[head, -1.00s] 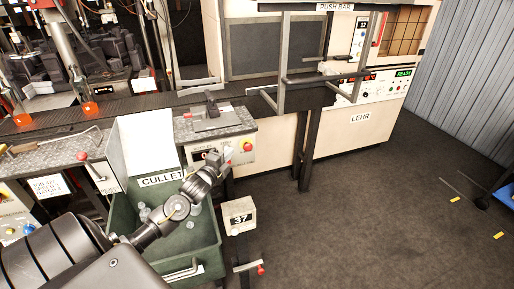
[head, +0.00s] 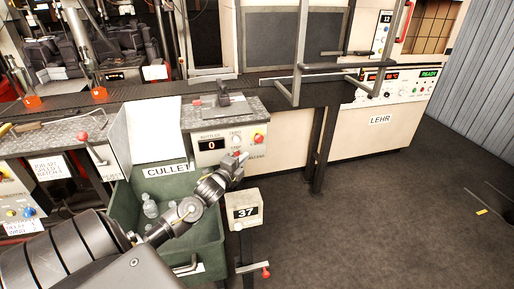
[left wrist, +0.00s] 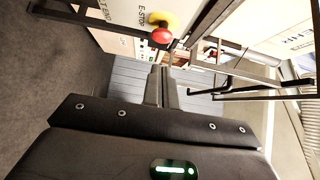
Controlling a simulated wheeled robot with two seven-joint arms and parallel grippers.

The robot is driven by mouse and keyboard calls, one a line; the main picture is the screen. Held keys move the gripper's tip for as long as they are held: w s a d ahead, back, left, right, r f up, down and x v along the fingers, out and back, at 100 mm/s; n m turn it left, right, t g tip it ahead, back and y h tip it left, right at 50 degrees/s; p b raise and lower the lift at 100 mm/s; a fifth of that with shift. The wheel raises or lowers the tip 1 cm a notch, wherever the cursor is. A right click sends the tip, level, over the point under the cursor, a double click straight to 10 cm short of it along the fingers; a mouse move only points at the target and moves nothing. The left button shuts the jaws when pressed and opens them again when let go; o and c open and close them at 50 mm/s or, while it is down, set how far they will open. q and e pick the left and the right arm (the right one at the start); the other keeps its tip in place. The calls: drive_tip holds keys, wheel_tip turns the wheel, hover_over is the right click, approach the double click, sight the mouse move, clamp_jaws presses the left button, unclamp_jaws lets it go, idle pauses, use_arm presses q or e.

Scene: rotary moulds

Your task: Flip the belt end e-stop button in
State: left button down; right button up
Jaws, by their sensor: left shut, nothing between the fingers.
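The e-stop button (head: 258,137) is a red mushroom head on a yellow collar, at the right end of the cream panel (head: 210,145) with the "BOTTLES" display. In the left wrist view the red e-stop button (left wrist: 162,35) shows large, beside the lettering "E-STOP", just past the fingers. My left gripper (head: 241,157) is shut and empty, below and slightly left of the button in the head view. They look apart, though the exact gap cannot be told. In the left wrist view the left gripper's fingers (left wrist: 160,72) lie together. My right gripper is not in view.
A green cullet bin (head: 190,235) with bottles stands below my left arm. A box marked 37 (head: 245,210) on a post stands right of it. A dark conveyor (head: 150,95) runs behind the panel, towards the lehr (head: 385,130).

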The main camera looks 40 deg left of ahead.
sight(262, 140)
use_arm(q)
drive_tip(key=shift+w, duration=0.1)
drive_tip(key=w, duration=0.3)
drive_tip(key=w+a, duration=0.1)
drive_tip(key=w, duration=0.5)
drive_tip(key=shift+w+a, duration=0.2)
drive_tip(key=shift+a, duration=0.15)
drive_tip(key=shift+w, duration=0.1)
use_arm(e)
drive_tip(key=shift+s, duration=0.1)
use_arm(q)
drive_tip(key=shift+a, duration=0.1)
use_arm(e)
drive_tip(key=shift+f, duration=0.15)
